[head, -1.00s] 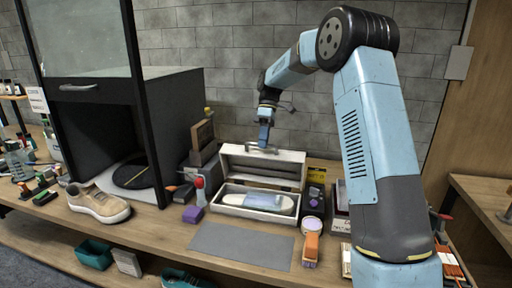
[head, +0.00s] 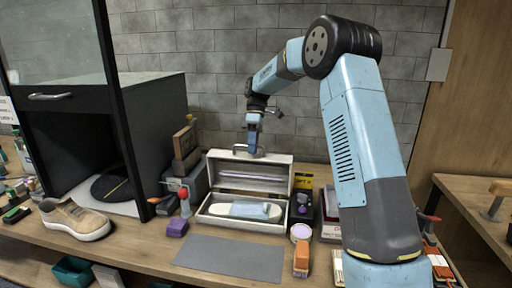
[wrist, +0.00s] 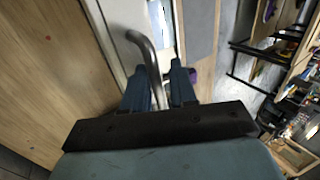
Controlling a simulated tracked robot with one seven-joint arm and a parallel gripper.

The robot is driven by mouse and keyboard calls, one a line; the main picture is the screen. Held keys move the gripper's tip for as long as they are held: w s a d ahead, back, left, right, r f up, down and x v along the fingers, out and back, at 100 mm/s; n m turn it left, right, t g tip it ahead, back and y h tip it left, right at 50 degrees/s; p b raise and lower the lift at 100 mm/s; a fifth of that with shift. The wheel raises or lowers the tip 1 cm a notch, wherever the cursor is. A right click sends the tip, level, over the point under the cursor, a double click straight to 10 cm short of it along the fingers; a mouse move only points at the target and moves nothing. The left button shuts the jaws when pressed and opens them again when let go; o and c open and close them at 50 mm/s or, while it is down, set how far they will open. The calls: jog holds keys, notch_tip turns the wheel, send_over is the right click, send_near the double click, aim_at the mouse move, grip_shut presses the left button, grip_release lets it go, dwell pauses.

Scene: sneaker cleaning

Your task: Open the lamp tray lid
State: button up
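The lamp tray (head: 209,216) is a white box on the bench, with a pale blue and white lamp (head: 249,209) lying inside. Its lid (head: 282,162) stands raised at the back, with the inner side facing the head camera. My gripper (head: 252,152) is at the lid's top edge. In the wrist view, the curved metal handle (wrist: 145,47) of the lid passes between the two fingers of my gripper (wrist: 161,66). It lies close to the left finger, and a narrow gap shows beside the right finger. The fingers look open around it.
A beige sneaker (head: 74,219) stands at left in front of a black cabinet (head: 150,120). A grey mat (head: 230,258) lies in front of the tray. An orange block (head: 301,259), a round tub (head: 301,232) and a purple block (head: 177,227) stand close around.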

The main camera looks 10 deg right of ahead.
jog(key=shift+o, duration=0.9)
jog(key=shift+a+r, duration=0.1)
jog(key=shift+w+r, duration=0.1)
jog(key=v, duration=1.3)
jog(key=shift+w, duration=0.2)
jog(key=shift+r, duration=0.15)
jog(key=shift+c, duration=0.5)
